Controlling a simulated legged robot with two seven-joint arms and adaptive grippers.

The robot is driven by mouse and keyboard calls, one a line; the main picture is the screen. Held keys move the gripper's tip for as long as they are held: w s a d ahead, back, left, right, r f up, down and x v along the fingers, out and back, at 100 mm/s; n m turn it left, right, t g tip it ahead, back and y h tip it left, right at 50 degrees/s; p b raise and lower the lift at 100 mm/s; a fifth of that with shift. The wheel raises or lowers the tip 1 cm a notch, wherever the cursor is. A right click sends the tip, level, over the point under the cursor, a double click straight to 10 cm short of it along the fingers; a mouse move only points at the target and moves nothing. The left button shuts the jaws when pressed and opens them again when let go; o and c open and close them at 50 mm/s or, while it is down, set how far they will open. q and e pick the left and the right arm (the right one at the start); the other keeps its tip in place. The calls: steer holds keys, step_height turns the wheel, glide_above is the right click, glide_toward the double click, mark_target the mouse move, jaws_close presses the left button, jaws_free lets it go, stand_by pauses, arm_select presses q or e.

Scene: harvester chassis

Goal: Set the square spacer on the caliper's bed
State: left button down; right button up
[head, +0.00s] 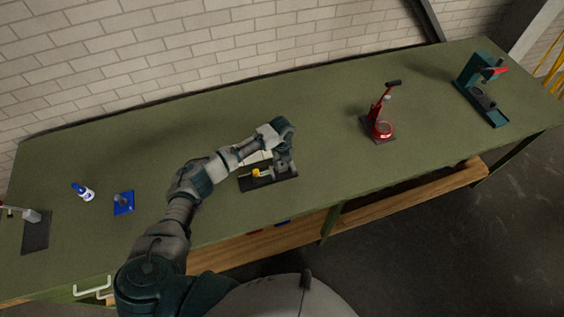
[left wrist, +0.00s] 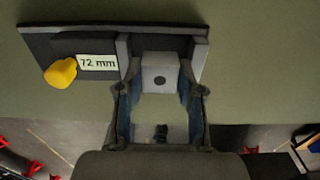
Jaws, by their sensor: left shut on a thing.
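The caliper (head: 256,181) sits on the green bench near its front edge, with a dark base and a yellow knob. In the left wrist view its dark base (left wrist: 85,45) carries a "72 mm" label, the yellow knob (left wrist: 61,73), a left jaw (left wrist: 123,52) and a right jaw (left wrist: 200,52). My left gripper (head: 286,166) is over its right end, shut on the square spacer (left wrist: 158,80), a grey block with a dark hole. The spacer appears between the two jaws. I cannot tell whether it touches the bed. My right gripper is out of view.
A red press (head: 380,128) and a teal press (head: 485,90) stand to the right. The bench (head: 200,120) behind the caliper is clear.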

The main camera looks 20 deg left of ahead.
arm_select(q)
steer(key=shift+f+b, duration=0.3)
steer(key=shift+f, duration=0.4)
steer(key=shift+p, duration=0.35)
stand_by(0.7)
steer(key=shift+f, duration=0.15)
steer(key=shift+f+b, duration=0.45)
steer(key=shift+f, duration=0.15)
stand_by(0.3)
steer(key=c, duration=0.7)
jaws_free()
steer(key=shift+o, duration=0.2)
